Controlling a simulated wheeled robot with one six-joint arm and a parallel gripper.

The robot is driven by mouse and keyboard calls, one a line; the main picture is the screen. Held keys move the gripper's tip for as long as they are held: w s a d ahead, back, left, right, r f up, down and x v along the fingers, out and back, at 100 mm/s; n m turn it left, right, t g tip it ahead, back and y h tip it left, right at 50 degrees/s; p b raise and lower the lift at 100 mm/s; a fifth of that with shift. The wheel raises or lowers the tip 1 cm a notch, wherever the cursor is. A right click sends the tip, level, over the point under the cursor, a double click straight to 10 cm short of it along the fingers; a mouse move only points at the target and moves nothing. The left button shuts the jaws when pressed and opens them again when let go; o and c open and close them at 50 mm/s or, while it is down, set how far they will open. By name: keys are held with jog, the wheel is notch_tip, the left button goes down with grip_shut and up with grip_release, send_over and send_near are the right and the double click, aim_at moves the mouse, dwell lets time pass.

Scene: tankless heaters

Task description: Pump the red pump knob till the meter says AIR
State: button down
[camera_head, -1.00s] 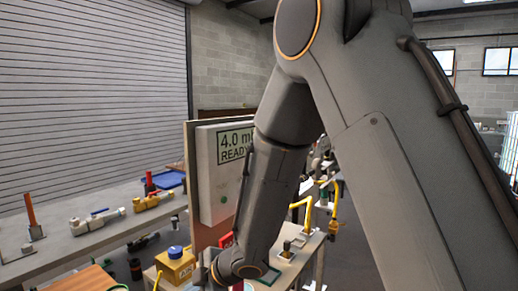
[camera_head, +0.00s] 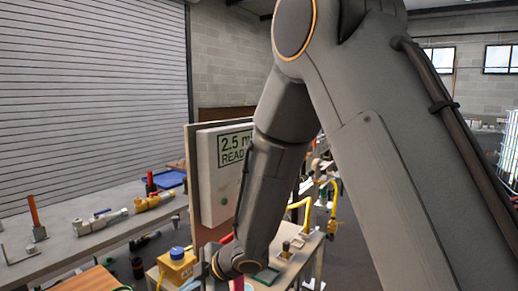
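The meter (camera_head: 213,185) is a pale box on an upright board, left of my forearm. Its screen (camera_head: 232,149) reads "2.5 m" and "READ"; my arm covers the rest. Small parts of something red (camera_head: 226,239) show beside and below my wrist; this may be the pump knob, but I cannot tell for sure. My arm reaches down in front of the meter to the bench. The gripper fingers are hidden behind my wrist, so I cannot see whether they hold anything.
A yellow box with a blue cap (camera_head: 177,264) stands left of my wrist. Yellow pipes (camera_head: 301,204) rise from the bench at right. A long grey bench (camera_head: 60,256) with fittings and tools runs along the left. A blue tray (camera_head: 168,179) lies farther back.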

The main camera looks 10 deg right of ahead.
jog(key=shift+r+p, duration=2.6)
jog(key=shift+p, duration=0.05)
jog(key=shift+f, duration=0.1)
dwell(0.4)
